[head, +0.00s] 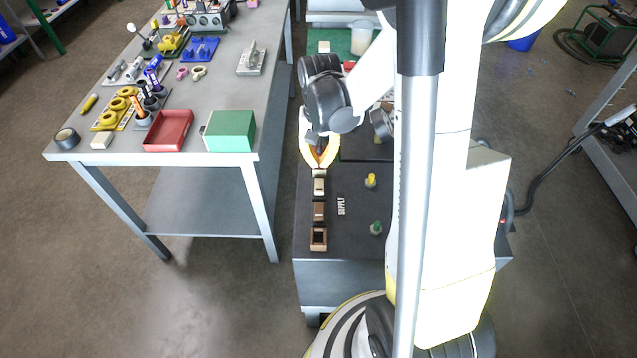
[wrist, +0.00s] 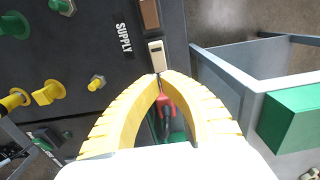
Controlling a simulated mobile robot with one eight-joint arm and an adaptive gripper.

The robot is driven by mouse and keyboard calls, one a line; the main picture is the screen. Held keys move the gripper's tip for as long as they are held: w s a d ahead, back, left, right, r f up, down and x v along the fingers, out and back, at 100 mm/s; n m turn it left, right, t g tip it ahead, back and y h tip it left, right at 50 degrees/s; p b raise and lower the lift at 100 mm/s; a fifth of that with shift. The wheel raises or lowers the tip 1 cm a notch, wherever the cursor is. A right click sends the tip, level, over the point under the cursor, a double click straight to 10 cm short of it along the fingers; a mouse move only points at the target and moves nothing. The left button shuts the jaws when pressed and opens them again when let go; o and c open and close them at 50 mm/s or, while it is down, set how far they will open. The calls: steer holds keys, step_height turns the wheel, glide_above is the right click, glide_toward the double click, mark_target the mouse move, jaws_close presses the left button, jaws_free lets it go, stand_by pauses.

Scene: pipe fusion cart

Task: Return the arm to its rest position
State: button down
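My gripper (head: 320,163) hangs over the left edge of the dark cart top (head: 350,235) in the head view, pointing down. Its two yellow fingers bow outward and meet at their tips, which also show in the wrist view (wrist: 161,76). No held object is visible between them. A cream block with a dark slot (wrist: 156,55) lies just beyond the tips. I cannot tell whether the tips touch it. My arm is bent and reaches out over the cart, and my column hides part of the cart in the head view.
Brown blocks (head: 319,211) line the cart's left edge near a SUPPLY label. A yellow knob (head: 370,181) and a green knob (head: 376,228) stand on the cart. A workbench (head: 220,90) with a green box (head: 230,130) and red tray (head: 168,131) stands close on the left.

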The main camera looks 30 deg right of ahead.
stand_by(0.3)
steer(key=s+a+r+n+t, duration=0.3)
steer(key=s+a+r, duration=0.2)
steer(key=r, duration=0.3)
steer(key=s+a+r+n+t, duration=0.3)
steer(key=s+a+r+t, duration=0.1)
steer(key=a+r, duration=0.4)
steer(key=shift+s+a+n, duration=0.25)
steer(key=shift+s+n, duration=0.15)
steer(key=shift+s, duration=0.5)
